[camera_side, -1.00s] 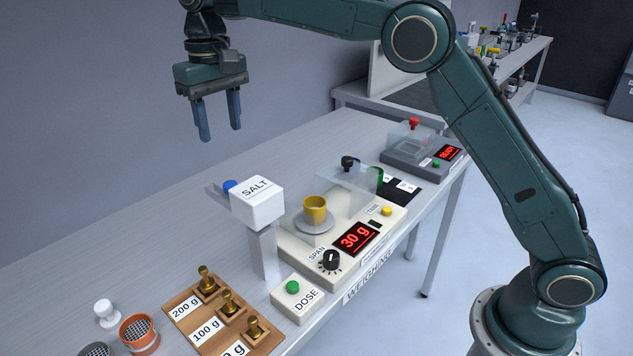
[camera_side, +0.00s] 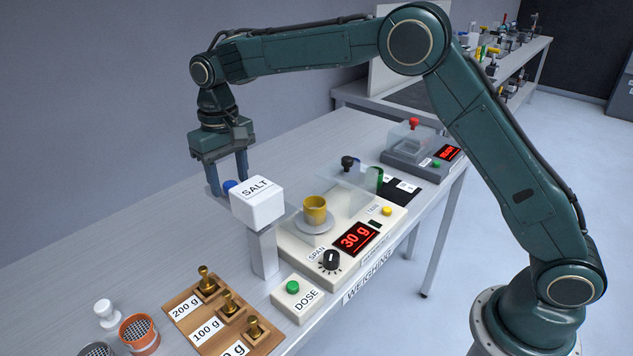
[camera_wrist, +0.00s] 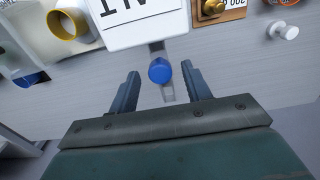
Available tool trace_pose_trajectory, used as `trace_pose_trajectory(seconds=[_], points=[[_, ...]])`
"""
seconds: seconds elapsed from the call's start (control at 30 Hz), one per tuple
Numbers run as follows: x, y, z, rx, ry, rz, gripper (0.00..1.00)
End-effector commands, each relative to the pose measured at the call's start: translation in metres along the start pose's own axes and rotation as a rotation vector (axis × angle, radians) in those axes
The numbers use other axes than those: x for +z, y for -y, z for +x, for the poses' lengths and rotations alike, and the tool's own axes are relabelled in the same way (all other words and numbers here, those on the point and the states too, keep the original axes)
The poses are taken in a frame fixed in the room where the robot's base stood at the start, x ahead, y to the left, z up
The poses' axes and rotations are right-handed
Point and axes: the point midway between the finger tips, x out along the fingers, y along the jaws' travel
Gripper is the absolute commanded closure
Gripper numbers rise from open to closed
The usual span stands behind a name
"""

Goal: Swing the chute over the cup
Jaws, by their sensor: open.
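The white salt hopper (camera_side: 257,203) stands on a grey post on the bench, marked SALT. Its grey chute (camera_side: 213,190) points to the back left, away from the cup, with a blue knob (camera_side: 229,187) on it. The yellow cup (camera_side: 314,209) stands on the round pan of the scale (camera_side: 282,243), which reads 30 g. My gripper (camera_side: 228,182) is open and low at the chute. In the wrist view the blue knob (camera_wrist: 159,70) lies between the fingertips of my gripper (camera_wrist: 160,82), with a gap on each side. The cup also shows at the upper left there (camera_wrist: 68,24).
A DOSE box (camera_side: 298,298) with a green button stands in front of the hopper. A wooden tray (camera_side: 180,318) of brass weights is at the front left. A clear shield (camera_side: 350,181) stands behind the cup. The bench behind the hopper is clear.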

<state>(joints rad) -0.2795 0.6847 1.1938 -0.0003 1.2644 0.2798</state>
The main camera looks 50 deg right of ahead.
Motion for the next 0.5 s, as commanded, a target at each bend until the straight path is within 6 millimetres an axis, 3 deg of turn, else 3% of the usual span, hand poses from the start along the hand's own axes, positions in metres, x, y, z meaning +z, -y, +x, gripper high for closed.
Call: trace_pose_trajectory(seconds=[0.33,0.5], points=[[-0.0001,0.0,0.0026,0.0,-0.001,0.0,0.54],[-0.0001,0.0,0.0024,0.0,0.0,0.0,0.87]])
